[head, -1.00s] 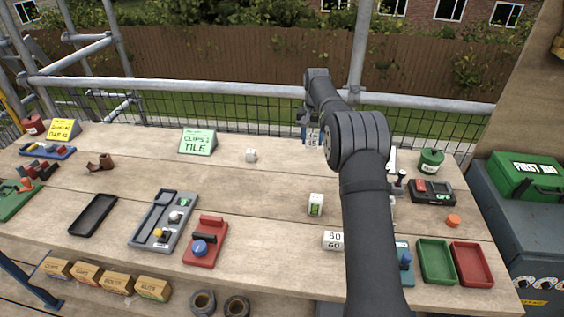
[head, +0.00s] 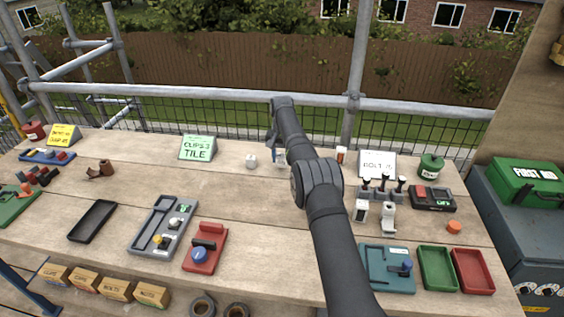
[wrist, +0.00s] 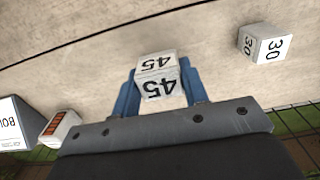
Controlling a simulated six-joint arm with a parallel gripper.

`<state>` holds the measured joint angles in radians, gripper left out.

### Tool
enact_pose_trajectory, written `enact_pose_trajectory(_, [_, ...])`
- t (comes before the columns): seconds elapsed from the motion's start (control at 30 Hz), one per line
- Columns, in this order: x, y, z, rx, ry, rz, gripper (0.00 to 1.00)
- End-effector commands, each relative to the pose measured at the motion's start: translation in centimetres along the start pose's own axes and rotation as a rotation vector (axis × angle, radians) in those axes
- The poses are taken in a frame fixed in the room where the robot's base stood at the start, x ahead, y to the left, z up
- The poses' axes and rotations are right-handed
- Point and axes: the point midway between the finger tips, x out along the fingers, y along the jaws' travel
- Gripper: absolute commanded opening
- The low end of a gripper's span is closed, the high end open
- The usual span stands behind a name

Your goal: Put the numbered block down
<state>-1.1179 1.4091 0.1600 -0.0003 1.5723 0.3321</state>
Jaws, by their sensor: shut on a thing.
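My gripper (wrist: 160,92) is shut on a white block marked 45 (wrist: 157,82), which sits between its blue fingertips in the wrist view. In the head view my gripper (head: 277,150) is over the back middle of the wooden table, largely behind my arm. I cannot tell whether the held block touches the table. A second white block, marked 30 (wrist: 264,43), stands apart to the right in the wrist view; it appears as a small white block (head: 251,161) left of my gripper in the head view.
A green sign (head: 198,148) stands back left, a white sign (head: 377,164) back right. A white block with an orange face (head: 341,154) is near the white sign.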

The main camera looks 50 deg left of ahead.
Motion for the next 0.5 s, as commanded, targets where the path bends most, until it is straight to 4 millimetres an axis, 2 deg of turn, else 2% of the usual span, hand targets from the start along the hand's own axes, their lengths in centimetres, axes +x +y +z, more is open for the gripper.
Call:
enact_pose_trajectory(0.03, [0.9, 0.0, 0.0, 0.000, -0.002, 0.001, 0.18])
enact_pose_trajectory(0.13, [1.9, 0.0, 0.0, 0.000, 0.000, 0.000, 0.18])
enact_pose_trajectory(0.5, [2.3, 0.0, 0.0, 0.000, 0.001, 0.000, 0.18])
